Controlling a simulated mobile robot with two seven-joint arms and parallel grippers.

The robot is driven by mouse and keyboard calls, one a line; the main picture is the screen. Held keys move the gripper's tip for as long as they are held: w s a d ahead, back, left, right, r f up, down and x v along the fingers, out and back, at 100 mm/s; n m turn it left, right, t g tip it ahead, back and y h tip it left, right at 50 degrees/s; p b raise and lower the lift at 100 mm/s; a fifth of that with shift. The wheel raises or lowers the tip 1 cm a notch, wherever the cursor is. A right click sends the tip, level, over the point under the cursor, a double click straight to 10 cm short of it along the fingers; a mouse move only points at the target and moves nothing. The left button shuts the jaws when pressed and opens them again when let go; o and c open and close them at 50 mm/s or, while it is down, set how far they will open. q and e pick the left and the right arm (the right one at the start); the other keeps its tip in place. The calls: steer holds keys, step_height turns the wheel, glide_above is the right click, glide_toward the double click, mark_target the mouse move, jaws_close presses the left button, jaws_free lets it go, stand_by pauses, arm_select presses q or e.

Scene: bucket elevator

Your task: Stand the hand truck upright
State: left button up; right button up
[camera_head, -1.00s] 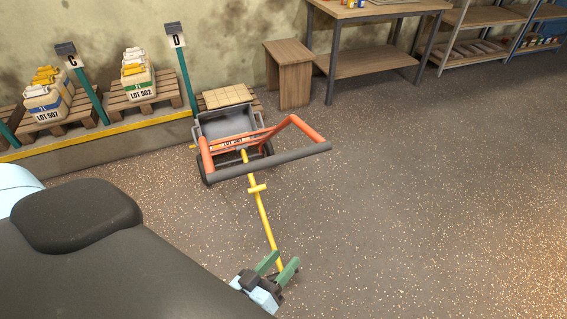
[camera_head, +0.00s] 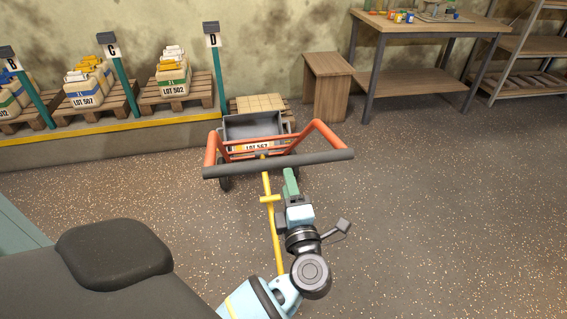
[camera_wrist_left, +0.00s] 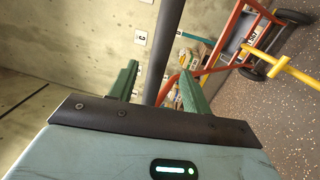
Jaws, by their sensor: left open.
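The hand truck has an orange frame (camera_head: 325,132) and a dark handle bar (camera_head: 320,159), and leans back toward me. It carries a grey tub (camera_head: 252,127) labelled LOT 567. A yellow pole with a crosspiece (camera_head: 270,199) runs from the frame down toward the floor; its lower end is hidden by my arm. My left gripper (camera_head: 291,178) is open just on the near side of the bar, right of the pole. In the left wrist view the bar (camera_wrist_left: 165,45) appears between the green fingers (camera_wrist_left: 158,78); I cannot tell if they touch it. My right gripper is out of view.
Pallets with sacks (camera_head: 174,78) stand on a yellow-edged ledge along the back wall. A wooden stool (camera_head: 328,86) and a workbench (camera_head: 425,35) stand behind the truck to the right. The speckled floor (camera_head: 450,210) on the right is clear.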

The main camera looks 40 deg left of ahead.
mark_target(282, 162)
arm_select(q)
steer(key=shift+x, duration=3.85)
jaws_close()
